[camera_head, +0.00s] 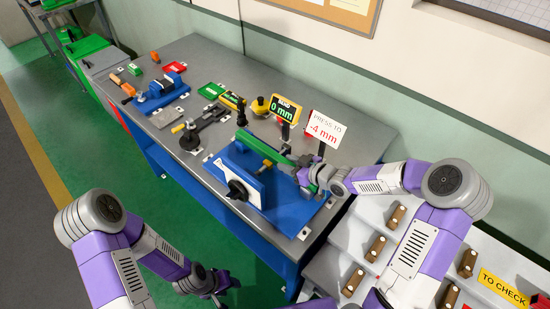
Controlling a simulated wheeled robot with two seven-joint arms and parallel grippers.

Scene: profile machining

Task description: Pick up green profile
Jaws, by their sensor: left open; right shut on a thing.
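The green profile (262,148) is a long green bar slanting over the blue machine (284,207) on the workbench. My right gripper (305,174) is shut on its near right end. I cannot tell whether the bar rests on the machine or hangs just above it; the gripper hides that end. My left gripper (222,284) is open and empty, low in front of the bench and well away from the profile.
A "0 mm" display (285,109) and a "press to -4 mm" sign (325,129) stand behind the machine. A blue vise (160,93) and a dark clamp tool (197,128) sit to the left. White shelving with brown blocks (376,248) stands right of the bench.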

